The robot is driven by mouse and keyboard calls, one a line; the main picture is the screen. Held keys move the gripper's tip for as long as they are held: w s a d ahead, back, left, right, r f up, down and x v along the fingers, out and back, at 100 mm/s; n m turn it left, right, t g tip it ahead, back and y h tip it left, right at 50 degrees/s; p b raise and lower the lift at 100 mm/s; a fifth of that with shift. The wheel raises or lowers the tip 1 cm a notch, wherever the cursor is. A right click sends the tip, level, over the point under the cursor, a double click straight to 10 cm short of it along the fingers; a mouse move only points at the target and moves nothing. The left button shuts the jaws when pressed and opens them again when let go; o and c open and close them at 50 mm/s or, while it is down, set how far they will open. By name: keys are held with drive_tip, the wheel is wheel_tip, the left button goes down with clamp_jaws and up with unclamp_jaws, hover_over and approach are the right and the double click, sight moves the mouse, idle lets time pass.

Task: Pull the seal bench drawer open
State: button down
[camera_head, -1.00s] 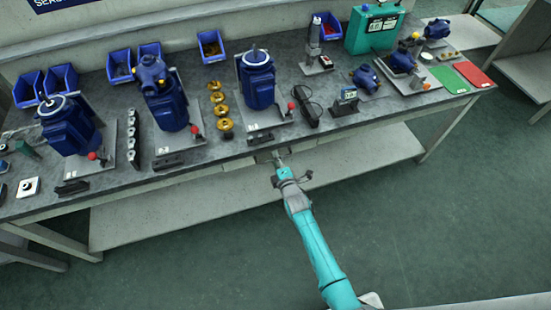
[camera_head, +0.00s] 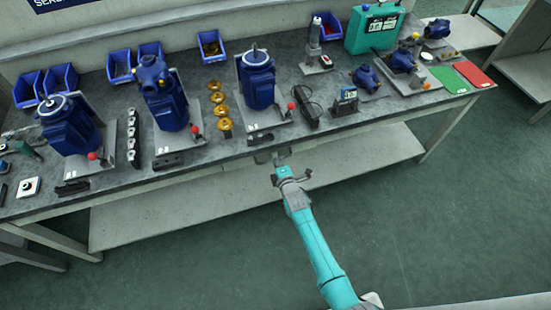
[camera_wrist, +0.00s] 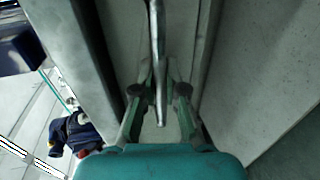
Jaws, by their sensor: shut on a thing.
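The seal bench (camera_head: 340,138) is a long grey-topped bench crossing the head view. The drawer (camera_head: 262,157) is small and grey, under its front edge, and mostly hidden by that edge and my gripper. My gripper (camera_head: 281,159) is at the drawer's front, below the bench top. In the wrist view, a thin metal bar handle (camera_wrist: 160,105) runs lengthwise between the two fingers of my gripper (camera_wrist: 159,72), which are shut on it. A pale panel lies behind the handle. I cannot tell how far the drawer stands out.
Blue pumps on stands, brass parts and blue bins fill the bench top. A pale lower shelf (camera_head: 345,168) runs beneath. The green floor (camera_head: 430,230) in front is clear. A second bench (camera_head: 528,75) stands at the right.

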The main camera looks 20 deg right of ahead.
drive_tip(key=f+v, duration=0.2)
drive_tip(key=v, duration=0.9)
drive_tip(key=s+f+v, duration=0.1)
drive_tip(key=f+v, duration=0.1)
drive_tip(key=v, duration=1)
drive_tip(key=shift+f, duration=0.45)
drive_tip(key=c, duration=1.2)
unclamp_jaws()
drive_tip(key=shift+s, duration=0.1)
drive_tip(key=v, duration=1.2)
drive_tip(key=s+r+m, duration=0.8)
drive_tip(key=r+m, duration=0.1)
drive_tip(key=r, duration=0.2)
drive_tip(key=s+r+m, duration=0.9)
drive_tip(key=r, duration=0.2)
drive_tip(key=shift+s+r+g, duration=0.3)
drive_tip(key=shift+r+g, duration=0.05)
drive_tip(key=shift+g, duration=0.05)
